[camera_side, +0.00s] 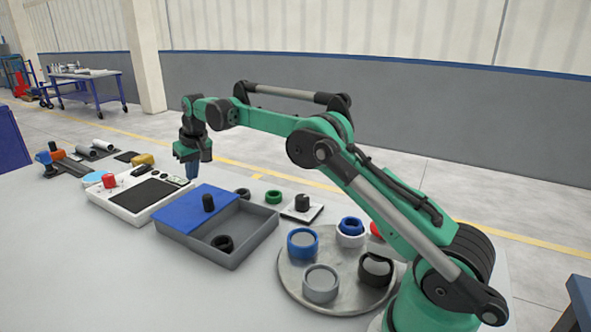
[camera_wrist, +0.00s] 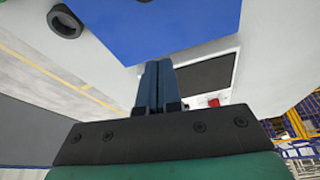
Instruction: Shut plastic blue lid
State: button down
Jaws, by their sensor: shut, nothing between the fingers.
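The blue lid (camera_side: 190,208) is a flat plate with a black knob (camera_side: 208,202). It covers the left part of a grey bin (camera_side: 234,250). The right part of the bin is uncovered, with a black ring (camera_side: 222,243) inside. My gripper (camera_side: 192,172) points down beside the lid's far edge, its fingers shut and empty. I cannot tell whether the fingertips touch the lid or bin. In the wrist view the blue lid (camera_wrist: 165,25) fills the top middle, beyond my shut fingers (camera_wrist: 155,72).
A white device with a dark panel (camera_side: 140,195) stands left of the bin. A round grey tray (camera_side: 335,292) with several rings lies at right. A green ring (camera_side: 273,197) and a black knob on a white plate (camera_side: 302,204) lie behind the bin. The front left table is clear.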

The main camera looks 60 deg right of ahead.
aim_at(192, 198)
jog(key=x, duration=0.4)
jog(key=shift+s+a, duration=0.2)
jog(key=shift+s, duration=0.8)
jog(key=shift+s+a, duration=0.2)
jog(key=shift+s, duration=0.75)
jog(key=s, duration=1.2)
jog(key=shift+s, duration=0.3)
